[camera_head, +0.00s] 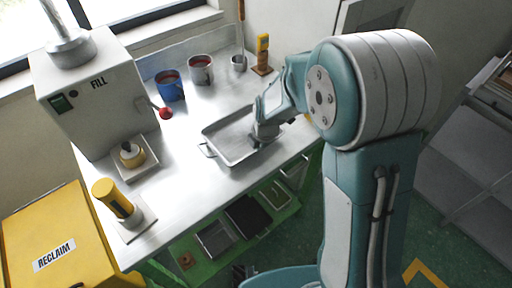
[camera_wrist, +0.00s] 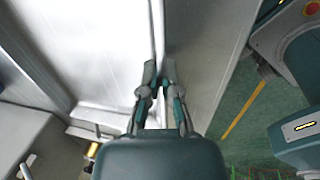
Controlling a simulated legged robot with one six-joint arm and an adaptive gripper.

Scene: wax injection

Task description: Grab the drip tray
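The drip tray (camera_head: 231,161) is a shallow grey metal tray with a raised rim and a wire handle at its left end. It appears to rest flat on the metal bench. My gripper (camera_head: 262,137) reaches down at its right end, partly hiding that end. In the wrist view, the tray's bright floor (camera_wrist: 105,45) lies left of its upright wall. My gripper (camera_wrist: 160,68) has its fingers drawn close together, one on each side of that wall, and looks shut on it. Contact at the fingertips is too small to see clearly.
The bench (camera_head: 190,185) also bears a white FILL machine (camera_head: 95,90), a blue mug (camera_head: 170,88), a grey mug (camera_head: 201,72) and a yellow-handled tool (camera_head: 263,50). A yellow RECLAIM bin (camera_head: 50,235) stands at lower left. A green lower shelf (camera_head: 205,262) holds trays.

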